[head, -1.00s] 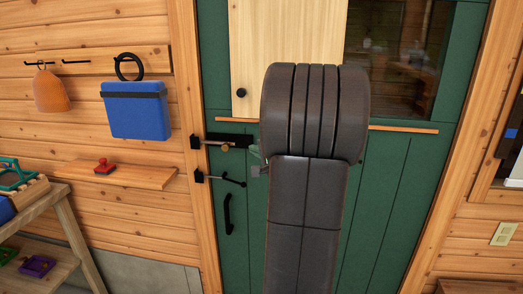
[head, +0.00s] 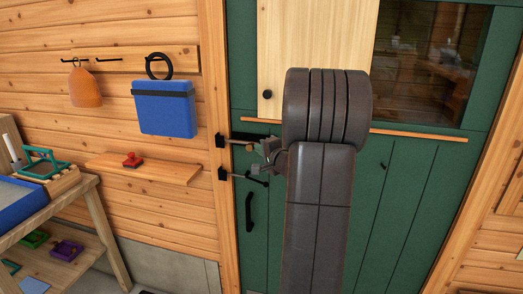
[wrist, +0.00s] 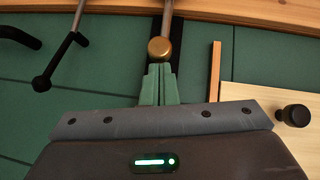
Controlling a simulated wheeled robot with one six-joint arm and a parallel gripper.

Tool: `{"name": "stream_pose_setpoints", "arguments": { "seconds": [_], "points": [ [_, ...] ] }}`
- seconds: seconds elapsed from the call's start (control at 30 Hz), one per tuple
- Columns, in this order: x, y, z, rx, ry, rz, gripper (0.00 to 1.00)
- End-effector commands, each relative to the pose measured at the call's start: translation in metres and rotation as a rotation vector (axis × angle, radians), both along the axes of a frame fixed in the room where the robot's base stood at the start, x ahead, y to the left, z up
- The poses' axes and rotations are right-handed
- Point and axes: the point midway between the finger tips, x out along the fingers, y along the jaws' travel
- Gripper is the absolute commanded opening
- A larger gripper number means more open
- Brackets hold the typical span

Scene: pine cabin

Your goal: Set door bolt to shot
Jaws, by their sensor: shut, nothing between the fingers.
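The door bolt (head: 238,141) is a dark plate and rod high on the left edge of the green door, by a black keeper (head: 220,140) on the wooden frame. In the wrist view its round brass knob (wrist: 160,49) sits on the grey rod (wrist: 167,18), which runs toward the frame. My gripper (wrist: 160,69) is shut and empty, its green fingertips right at the knob on the side away from the frame. I cannot tell if they touch it. In the head view my gripper (head: 266,152) is beside the bolt, and my arm hides part of the door.
A black hook latch (head: 250,180) lies just below the bolt, and also shows in the wrist view (wrist: 58,64). A black door handle (head: 249,212) is lower. A wooden shelf (head: 145,166) with a red object and a workbench (head: 100,205) stand left.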

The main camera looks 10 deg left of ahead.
Motion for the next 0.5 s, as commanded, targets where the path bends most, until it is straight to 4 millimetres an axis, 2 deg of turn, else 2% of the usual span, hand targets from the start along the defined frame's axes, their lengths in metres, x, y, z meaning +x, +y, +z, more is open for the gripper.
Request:
{"name": "stream_pose_setpoints", "arguments": {
  "seconds": [0.3,0.5],
  "points": [
    [0.000,0.022,-0.005,0.000,-0.002,0.003,0.00],
    [0.000,0.026,-0.001,0.001,-0.001,0.005,0.00]
  ]
}}
